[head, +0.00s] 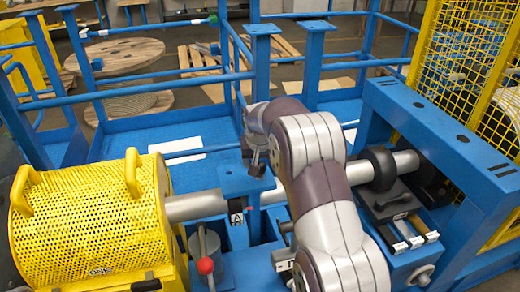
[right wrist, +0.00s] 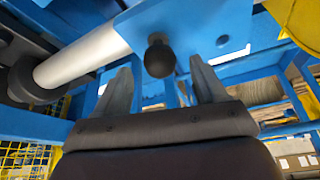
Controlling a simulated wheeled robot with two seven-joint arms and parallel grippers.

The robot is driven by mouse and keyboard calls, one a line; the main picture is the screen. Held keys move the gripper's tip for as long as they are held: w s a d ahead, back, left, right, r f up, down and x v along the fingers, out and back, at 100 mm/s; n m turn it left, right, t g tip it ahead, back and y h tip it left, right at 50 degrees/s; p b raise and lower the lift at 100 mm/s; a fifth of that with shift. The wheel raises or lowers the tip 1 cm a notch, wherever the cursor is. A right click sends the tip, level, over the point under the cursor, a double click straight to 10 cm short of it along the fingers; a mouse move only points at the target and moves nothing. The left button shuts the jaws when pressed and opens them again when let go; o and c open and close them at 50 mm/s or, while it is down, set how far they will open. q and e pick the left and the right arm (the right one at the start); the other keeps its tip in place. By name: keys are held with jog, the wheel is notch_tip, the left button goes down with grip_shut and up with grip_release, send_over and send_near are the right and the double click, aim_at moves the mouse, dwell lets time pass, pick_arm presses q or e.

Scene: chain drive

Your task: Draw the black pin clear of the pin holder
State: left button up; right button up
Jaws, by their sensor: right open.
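The black pin (right wrist: 160,56) shows in the right wrist view as a dark round knob, in front of a blue plate (right wrist: 222,32) that may be part of the pin holder. My right gripper (right wrist: 161,70) is open, with one finger on each side of the knob in the picture. I cannot tell whether either finger touches it. In the head view my right gripper (head: 257,160) is above the blue block near the label A, and I cannot make out the pin there. My left gripper is not in view.
A yellow perforated guard (head: 85,225) stands at the left, with a grey shaft (head: 195,206) coming out of it. A red-knobbed lever (head: 206,267) is in front. A black ring (head: 380,168) and a blue frame (head: 440,135) stand right of my arm.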

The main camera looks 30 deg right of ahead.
aim_at(260, 164)
jog(key=x, duration=0.4)
jog(key=shift+f, duration=0.1)
jog(key=c, duration=1.2)
